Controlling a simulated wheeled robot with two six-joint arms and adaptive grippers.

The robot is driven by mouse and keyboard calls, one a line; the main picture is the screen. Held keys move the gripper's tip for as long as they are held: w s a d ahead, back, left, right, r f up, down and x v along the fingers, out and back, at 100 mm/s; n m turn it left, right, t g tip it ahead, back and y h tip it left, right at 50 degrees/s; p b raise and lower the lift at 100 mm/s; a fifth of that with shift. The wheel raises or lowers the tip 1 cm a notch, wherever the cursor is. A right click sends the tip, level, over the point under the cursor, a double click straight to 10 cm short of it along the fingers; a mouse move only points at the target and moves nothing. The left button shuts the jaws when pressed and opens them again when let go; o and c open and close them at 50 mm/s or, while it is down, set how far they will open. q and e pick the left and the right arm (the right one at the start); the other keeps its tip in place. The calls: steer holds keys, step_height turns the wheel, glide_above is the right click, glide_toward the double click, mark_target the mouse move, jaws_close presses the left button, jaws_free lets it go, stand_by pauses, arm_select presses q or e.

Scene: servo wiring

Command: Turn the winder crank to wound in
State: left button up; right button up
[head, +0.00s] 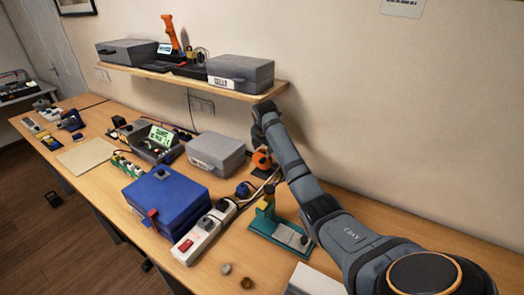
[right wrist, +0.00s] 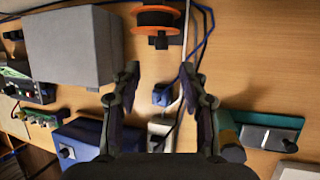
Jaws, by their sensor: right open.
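The winder appears to be the orange and black reel (head: 262,160), which stands on the bench near the wall. In the right wrist view the reel (right wrist: 157,20) is at the top, beyond my fingertips and apart from them. I cannot clearly make out its crank or the crank's position. My right gripper (right wrist: 159,72) is open and empty, pointing toward the reel above the bench. In the head view my right arm's end is beside the reel, and its fingers are mostly hidden. My left gripper is not in view.
A grey box (head: 215,153) and a blue box (head: 165,199) stand left of the reel. A white power strip (head: 203,233), cables and a green-based fixture (head: 280,235) are nearer. A shelf (head: 180,80) with boxes hangs above. The bench's front right is partly clear.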

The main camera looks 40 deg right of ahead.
mark_target(262, 160)
steer(key=p+x, duration=0.1)
steer(key=x, duration=0.5)
steer(key=shift+d+f, duration=0.15)
steer(key=shift+f, duration=0.1)
steer(key=shift+x, duration=1.1)
steer(key=shift+d+f, duration=0.1)
steer(key=shift+f, duration=0.05)
steer(key=shift+w+f, duration=0.1)
steer(key=shift+f, duration=0.1)
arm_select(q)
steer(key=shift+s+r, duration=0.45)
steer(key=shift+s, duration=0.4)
arm_select(e)
jaws_close()
